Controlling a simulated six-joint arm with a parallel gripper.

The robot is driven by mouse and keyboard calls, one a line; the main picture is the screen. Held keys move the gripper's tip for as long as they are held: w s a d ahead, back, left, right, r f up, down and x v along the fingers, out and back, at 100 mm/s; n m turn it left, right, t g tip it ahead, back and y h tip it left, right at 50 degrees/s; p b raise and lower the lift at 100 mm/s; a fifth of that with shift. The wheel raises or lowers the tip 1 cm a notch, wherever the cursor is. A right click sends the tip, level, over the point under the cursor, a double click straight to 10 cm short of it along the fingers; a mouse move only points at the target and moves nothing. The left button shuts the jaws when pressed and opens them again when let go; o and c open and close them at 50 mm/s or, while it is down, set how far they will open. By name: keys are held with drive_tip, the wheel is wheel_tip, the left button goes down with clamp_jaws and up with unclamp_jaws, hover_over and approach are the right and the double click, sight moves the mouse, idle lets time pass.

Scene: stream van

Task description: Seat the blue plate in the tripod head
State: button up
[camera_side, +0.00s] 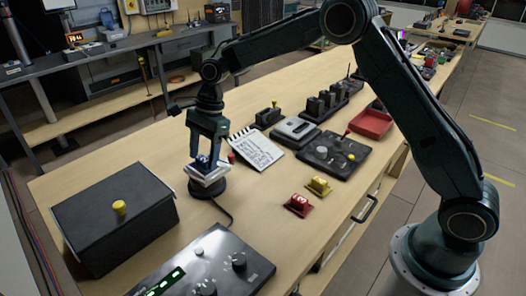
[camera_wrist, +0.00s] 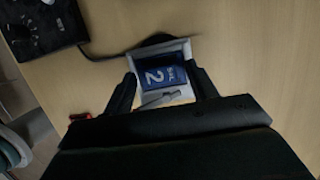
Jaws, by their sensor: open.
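The tripod head (camera_side: 208,178) is a pale, square holder on a round black base, standing on the wooden table. The blue plate (camera_side: 202,162) shows at its top, partly hidden by my fingers. In the wrist view the blue plate (camera_wrist: 163,75), marked with a white 2, lies inside the pale rim of the tripod head (camera_wrist: 187,50). A light lever-like piece lies beside it. I cannot tell whether it is fully down. My gripper (camera_side: 207,153) points down just over the plate; in the wrist view my gripper (camera_wrist: 160,76) has its fingers apart, one on each side.
A black box (camera_side: 115,220) with a yellow knob stands at left. A control panel (camera_side: 205,270) lies in front. A notepad (camera_side: 257,150), a red plate (camera_side: 298,204) and a yellow plate (camera_side: 319,187) lie to the right. A cable runs from the head's base.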

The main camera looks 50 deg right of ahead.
drive_tip(key=shift+r, duration=0.15)
drive_tip(key=v, duration=1.2)
idle(0.6)
